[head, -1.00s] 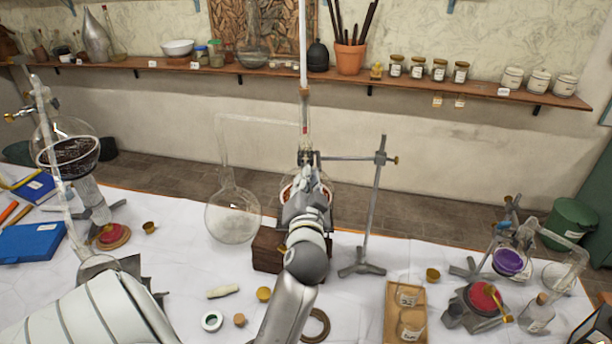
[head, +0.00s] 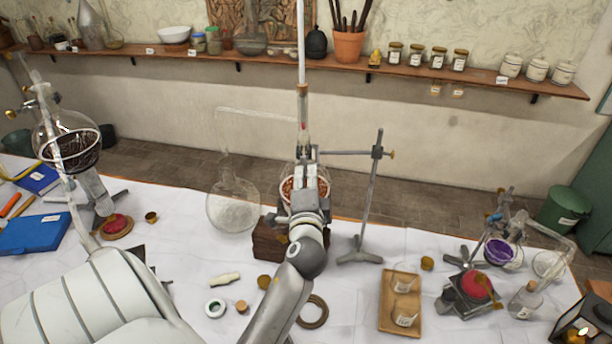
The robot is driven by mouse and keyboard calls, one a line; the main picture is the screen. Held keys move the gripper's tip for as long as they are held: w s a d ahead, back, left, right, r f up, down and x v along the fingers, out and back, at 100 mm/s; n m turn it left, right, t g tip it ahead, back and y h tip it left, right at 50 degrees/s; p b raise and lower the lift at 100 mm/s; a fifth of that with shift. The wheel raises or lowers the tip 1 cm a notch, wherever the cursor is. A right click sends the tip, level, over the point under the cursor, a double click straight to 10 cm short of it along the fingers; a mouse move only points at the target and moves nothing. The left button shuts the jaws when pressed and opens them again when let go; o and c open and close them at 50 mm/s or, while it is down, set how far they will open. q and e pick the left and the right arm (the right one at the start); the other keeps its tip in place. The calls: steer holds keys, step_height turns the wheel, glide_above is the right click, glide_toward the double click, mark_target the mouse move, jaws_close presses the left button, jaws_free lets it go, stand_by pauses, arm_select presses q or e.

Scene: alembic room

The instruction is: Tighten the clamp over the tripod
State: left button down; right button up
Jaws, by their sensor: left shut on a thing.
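A metal tripod stand (head: 371,195) with a splayed foot stands right of centre on the table. My left gripper (head: 306,157) is at the left end of this arm, shut on the clamp at the neck of a round flask. The gripper hides most of the clamp jaws and the held part. The flask (head: 289,188) holds brown matter and sits above a wooden block (head: 266,240). My right gripper is out of view.
A clear retort flask (head: 233,212) with white powder stands close left of the gripper. A tall glass tube (head: 301,50) rises above the clamp.

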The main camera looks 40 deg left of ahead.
arm_select(q)
steer(key=shift+r+m, duration=0.1)
steer(key=shift+m, duration=0.4)
steer(key=c, duration=1.5)
jaws_free()
